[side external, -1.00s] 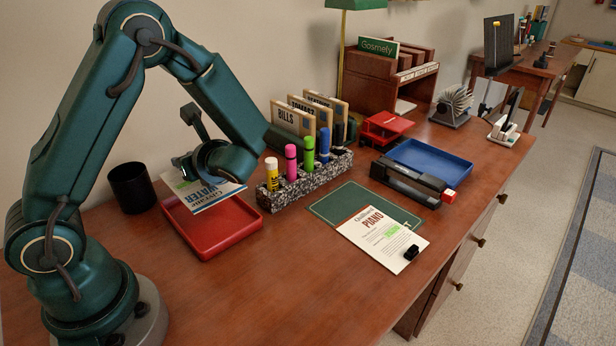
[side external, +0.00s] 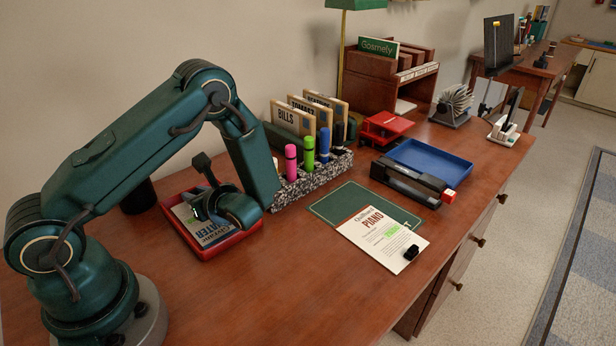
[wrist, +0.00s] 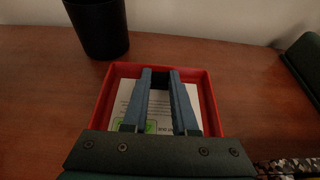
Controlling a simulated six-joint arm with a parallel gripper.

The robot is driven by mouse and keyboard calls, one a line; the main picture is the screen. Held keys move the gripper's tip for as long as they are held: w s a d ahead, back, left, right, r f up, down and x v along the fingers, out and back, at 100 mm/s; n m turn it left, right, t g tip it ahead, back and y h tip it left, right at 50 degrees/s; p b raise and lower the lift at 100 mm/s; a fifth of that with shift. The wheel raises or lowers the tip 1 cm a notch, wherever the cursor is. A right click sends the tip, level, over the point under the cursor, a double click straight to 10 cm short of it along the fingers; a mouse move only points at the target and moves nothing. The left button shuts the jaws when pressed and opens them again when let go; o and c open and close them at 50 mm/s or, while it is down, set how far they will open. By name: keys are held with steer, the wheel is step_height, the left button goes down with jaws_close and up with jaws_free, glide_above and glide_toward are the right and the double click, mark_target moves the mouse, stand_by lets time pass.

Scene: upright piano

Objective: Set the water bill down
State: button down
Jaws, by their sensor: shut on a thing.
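The water bill (side external: 203,226) is a paper sheet with a blue heading, and it lies in or just over the red tray (side external: 222,249) at the left of the desk. My gripper (side external: 207,205) is down at the tray, shut on the bill. In the wrist view, the fingers (wrist: 160,100) reach over the white sheet (wrist: 126,97), which has a green patch and sits inside the walls of the red tray (wrist: 209,103). I cannot tell whether the sheet touches the tray floor.
A dark cup (wrist: 97,27) stands behind the tray. A speckled holder (side external: 316,179) with several markers is right of my gripper. A piano paper (side external: 382,238) with a black clip lies on a green mat (side external: 335,199). The front desk surface is clear.

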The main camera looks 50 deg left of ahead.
steer(key=c, duration=0.7)
jaws_free()
steer(key=shift+f, duration=0.1)
